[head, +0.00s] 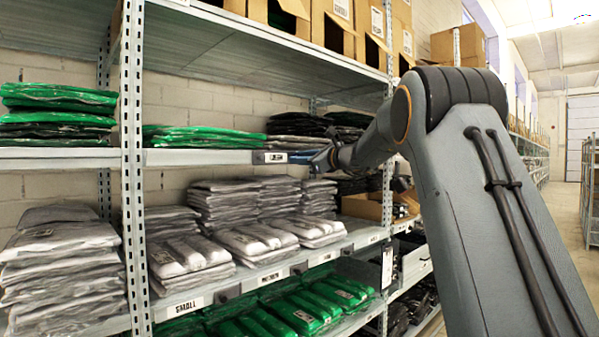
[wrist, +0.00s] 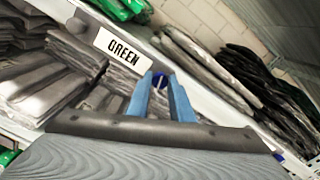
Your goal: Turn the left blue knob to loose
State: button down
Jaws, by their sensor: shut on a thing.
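My gripper (wrist: 162,84) shows in the wrist view as two blue fingers. In the head view my gripper (head: 318,158) reaches the front edge of the middle shelf (head: 200,157), at the right of a small label (head: 276,157). The knob itself is not clear there.
Green bagged garments (head: 195,137) and dark bagged garments (head: 300,124) lie on the middle shelf. Grey bagged garments (head: 240,200) fill the shelf below. Cardboard boxes (head: 333,25) stand above. An upright post (head: 132,170) is at the left. The aisle (head: 560,215) at the right is clear.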

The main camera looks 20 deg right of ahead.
jog(key=shift+f+n+b, duration=0.1)
jog(key=shift+n+b, duration=7)
jog(key=shift+b, duration=3.15)
jog(key=c, duration=1.6)
grip_release()
jog(key=shift+o, duration=0.2)
jog(key=shift+s+d, duration=0.1)
jog(key=b+v, duration=0.1)
jog(key=v, duration=0.6)
jog(key=shift+s, duration=0.25)
